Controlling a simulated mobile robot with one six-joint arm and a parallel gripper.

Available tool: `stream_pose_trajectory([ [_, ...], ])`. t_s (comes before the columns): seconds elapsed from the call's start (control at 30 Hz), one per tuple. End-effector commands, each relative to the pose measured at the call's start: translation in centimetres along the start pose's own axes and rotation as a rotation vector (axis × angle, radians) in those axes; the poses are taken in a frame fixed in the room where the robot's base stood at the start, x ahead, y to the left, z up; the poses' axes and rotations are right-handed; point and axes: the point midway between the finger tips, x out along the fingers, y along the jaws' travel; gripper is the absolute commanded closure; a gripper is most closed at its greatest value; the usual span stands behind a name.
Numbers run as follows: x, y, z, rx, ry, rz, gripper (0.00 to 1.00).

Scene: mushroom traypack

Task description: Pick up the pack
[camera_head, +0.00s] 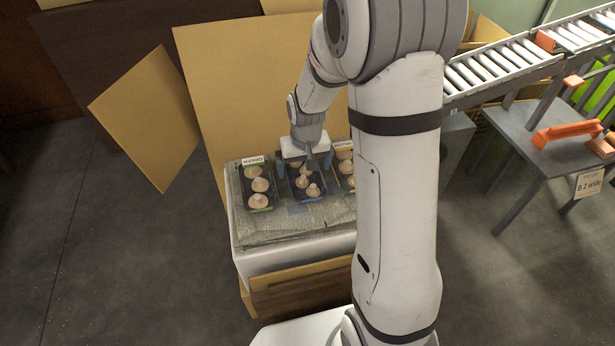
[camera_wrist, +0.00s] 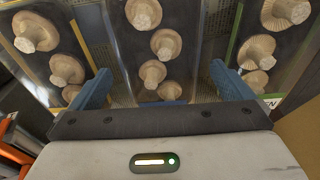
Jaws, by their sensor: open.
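Three dark packs of pale mushrooms lie side by side on a white, paper-lined box top. The middle pack (camera_head: 294,196) is below my gripper (camera_head: 308,165), which partly hides it. In the wrist view my gripper (camera_wrist: 160,72) has its two blue fingers spread apart, one on each side of the middle pack's (camera_wrist: 190,75) row of mushrooms. Nothing is held between them. The left pack (camera_head: 247,190) has a white label at its far end. The right pack (camera_head: 350,184) is partly hidden by my arm. I cannot tell whether the fingers touch the pack.
The white box (camera_head: 270,258) has cardboard flaps, with a large cardboard panel (camera_head: 230,90) behind it. A roller conveyor (camera_head: 510,58) runs at the upper right. A grey table (camera_head: 510,140) with an orange object (camera_head: 567,132) stands at right. The floor at left is clear.

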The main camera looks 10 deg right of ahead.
Motion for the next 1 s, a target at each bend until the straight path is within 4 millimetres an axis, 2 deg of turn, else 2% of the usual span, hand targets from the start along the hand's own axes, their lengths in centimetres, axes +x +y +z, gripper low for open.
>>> stream_pose_trajectory([
  [0.03, 1.4, 0.1, 0.1, 0.0, -0.003, 0.0, 0.0],
  [0.13, 2.5, 0.0, 0.0, 0.0, -0.002, 0.0, 0.0],
  [0.37, 2.5, 0.0, 0.0, -0.001, 0.0, 0.0, 0.0],
  [0.9, 2.5, 0.0, 0.0, -0.002, 0.0, 0.0, 0.42],
  [1.0, 2.5, 0.0, 0.0, -0.002, 0.0, 0.0, 0.43],
])
